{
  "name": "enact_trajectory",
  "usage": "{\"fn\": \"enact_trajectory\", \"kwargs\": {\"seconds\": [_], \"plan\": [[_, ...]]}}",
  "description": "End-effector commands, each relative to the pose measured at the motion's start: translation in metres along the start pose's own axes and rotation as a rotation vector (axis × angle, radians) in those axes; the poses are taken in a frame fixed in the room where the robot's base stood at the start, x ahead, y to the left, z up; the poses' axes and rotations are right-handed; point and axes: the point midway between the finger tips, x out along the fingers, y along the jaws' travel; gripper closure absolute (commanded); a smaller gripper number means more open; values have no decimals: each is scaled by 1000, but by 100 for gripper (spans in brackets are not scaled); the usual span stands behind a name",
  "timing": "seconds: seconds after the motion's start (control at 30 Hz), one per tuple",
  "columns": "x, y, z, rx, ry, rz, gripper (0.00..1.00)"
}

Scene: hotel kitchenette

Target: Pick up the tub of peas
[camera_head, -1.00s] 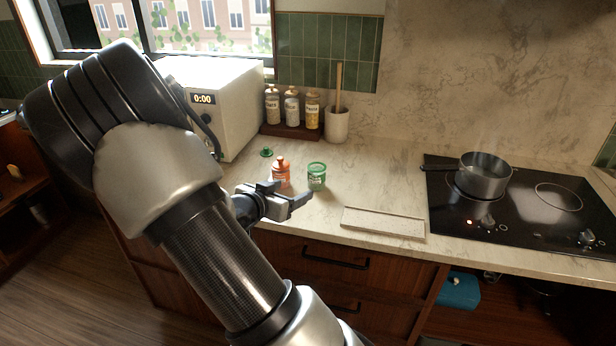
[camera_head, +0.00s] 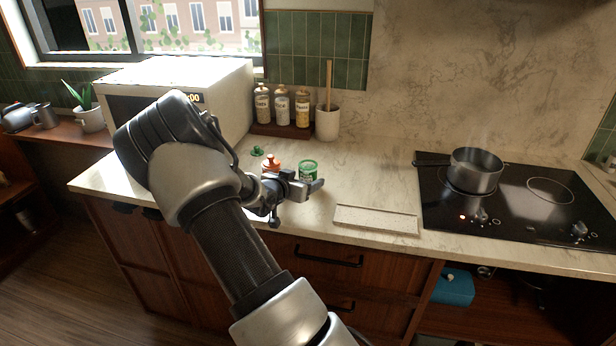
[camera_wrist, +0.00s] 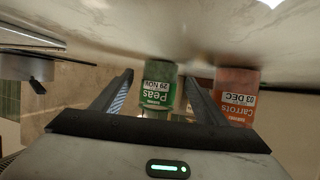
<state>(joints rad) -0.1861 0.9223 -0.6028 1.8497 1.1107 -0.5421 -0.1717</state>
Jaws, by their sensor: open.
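The tub of peas (camera_head: 308,166) is a small green tub upright on the marble counter. In the wrist view the tub shows between the two fingers of my gripper (camera_wrist: 160,76), nearer the right one. I cannot tell whether the fingers reach around it or touch it.
An orange carrots tub (camera_head: 271,162) stands close beside the peas, partly behind my gripper; its label shows in the wrist view (camera_wrist: 238,95). A shallow tray (camera_head: 376,220) lies right. A pot (camera_head: 475,170) sits on the hob.

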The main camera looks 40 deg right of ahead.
Motion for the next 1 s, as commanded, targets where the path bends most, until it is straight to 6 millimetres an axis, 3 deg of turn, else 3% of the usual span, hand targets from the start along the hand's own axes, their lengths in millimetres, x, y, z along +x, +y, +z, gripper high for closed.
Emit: {"fn": "enact_trajectory", "kwargs": {"seconds": [0.13, 0.37, 0.63, 0.87, 1.0], "plan": [[12, 0, 0, -1, 0, 0, 33], [13, 0, 0, 0, -1, -1, 33], [13, 0, 0, 0, 0, 0, 79], [12, 0, -2, 1, 1, -1, 80], [7, -1, -16, 5, 3, -1, 80]]}}
